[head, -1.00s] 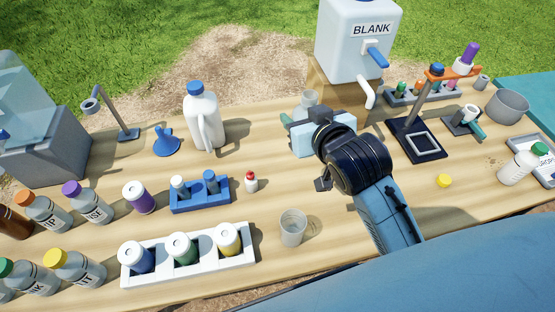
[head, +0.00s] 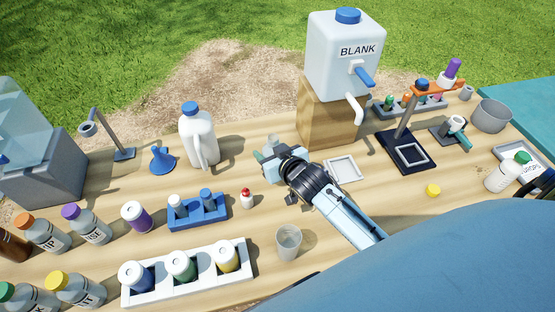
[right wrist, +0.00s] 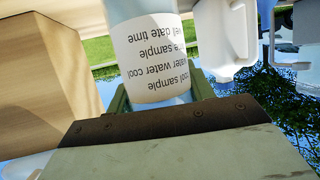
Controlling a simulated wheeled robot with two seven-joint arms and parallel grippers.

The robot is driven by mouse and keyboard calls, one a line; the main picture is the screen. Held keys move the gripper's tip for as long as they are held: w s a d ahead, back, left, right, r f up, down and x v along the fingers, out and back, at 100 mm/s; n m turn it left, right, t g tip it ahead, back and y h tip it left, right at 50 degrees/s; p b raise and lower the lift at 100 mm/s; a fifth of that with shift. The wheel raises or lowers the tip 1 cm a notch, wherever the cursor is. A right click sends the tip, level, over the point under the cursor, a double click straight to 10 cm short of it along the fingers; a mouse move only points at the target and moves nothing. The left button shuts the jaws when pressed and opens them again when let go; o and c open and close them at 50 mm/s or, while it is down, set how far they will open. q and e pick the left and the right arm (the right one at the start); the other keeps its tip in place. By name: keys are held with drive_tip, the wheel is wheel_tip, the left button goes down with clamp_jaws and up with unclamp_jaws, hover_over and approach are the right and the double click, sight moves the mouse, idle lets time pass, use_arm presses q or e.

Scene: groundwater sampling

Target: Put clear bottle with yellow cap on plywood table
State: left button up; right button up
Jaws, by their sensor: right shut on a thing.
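My right gripper (head: 268,154) is shut on a clear bottle with a white printed label, which fills the top of the right wrist view (right wrist: 150,50). In the head view only a small part of this bottle (head: 273,141) shows beyond the gripper, and no cap can be made out on it. A loose yellow cap (head: 433,190) lies on the plywood table (head: 345,215) at the right. Another grey bottle with a yellow cap (head: 75,289) is at the lower left. I cannot tell whether the held bottle touches the table. My left gripper is not in view.
The BLANK jug (head: 345,70) stands on a wooden block (head: 325,115) right of the gripper. A white square tray (head: 342,169) lies before the block. A white jug (head: 199,137), blue rack (head: 198,213) and clear cup (head: 288,243) are to the left and front.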

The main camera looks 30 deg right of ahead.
drive_tip(key=shift+f, duration=0.7)
drive_tip(key=shift+f+b, duration=0.55)
drive_tip(key=shift+f, duration=1.1)
drive_tip(key=shift+f, duration=0.1)
drive_tip(key=o, duration=1.2)
drive_tip(key=p+v, duration=0.2)
drive_tip(key=v, duration=1)
